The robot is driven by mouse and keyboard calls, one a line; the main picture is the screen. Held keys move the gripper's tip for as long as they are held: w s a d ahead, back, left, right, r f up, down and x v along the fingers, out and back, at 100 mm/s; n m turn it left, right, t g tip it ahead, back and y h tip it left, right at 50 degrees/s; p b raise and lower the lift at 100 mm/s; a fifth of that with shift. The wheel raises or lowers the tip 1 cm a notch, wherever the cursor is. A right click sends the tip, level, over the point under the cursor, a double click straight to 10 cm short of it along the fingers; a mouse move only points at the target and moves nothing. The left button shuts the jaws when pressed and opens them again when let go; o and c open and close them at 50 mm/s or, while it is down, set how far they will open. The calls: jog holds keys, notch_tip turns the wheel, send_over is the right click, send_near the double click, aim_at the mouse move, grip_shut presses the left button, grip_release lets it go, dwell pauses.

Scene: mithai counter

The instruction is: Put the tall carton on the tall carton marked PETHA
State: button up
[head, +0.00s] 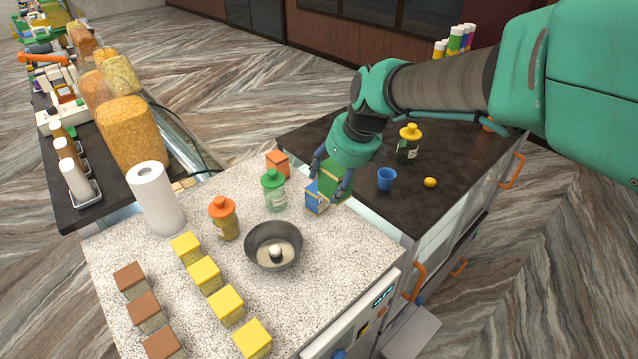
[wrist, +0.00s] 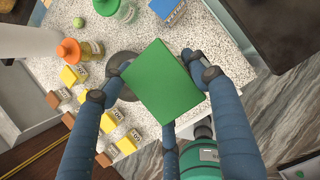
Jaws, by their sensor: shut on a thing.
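In the wrist view the carton's plain green top (wrist: 163,85) faces the camera between the fingers. A blue carton (head: 316,199) stands on the speckled counter just left of the green one in the head view. It also shows at the top edge of the wrist view (wrist: 168,8). An orange carton (head: 277,162) stands farther back. I cannot read PETHA on any carton, and my fingers partly hide the green and blue ones.
On the speckled counter (head: 130,255) stand a green-lidded jar (head: 274,194), an orange-lidded jar (head: 225,220), a dark bowl (head: 273,246), a paper roll (head: 155,200) and several yellow-topped boxes (head: 204,274). A blue cup (head: 387,179) stands on the dark counter (head: 345,140) to the right.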

jog(key=shift+s+d+f, duration=0.1)
jog(key=shift+f, duration=1.2)
jog(key=shift+s+d+f, duration=0.1)
jog(key=shift+f, duration=1.2)
jog(key=p, duration=0.1)
send_over(316, 188)
jog(key=shift+a+f, duration=0.1)
jog(key=shift+f, duration=0.65)
jog(key=shift+f, duration=1.7)
jog(key=shift+f, duration=0.15)
jog(key=o, duration=1.4)
jog(key=shift+c, duration=0.2)
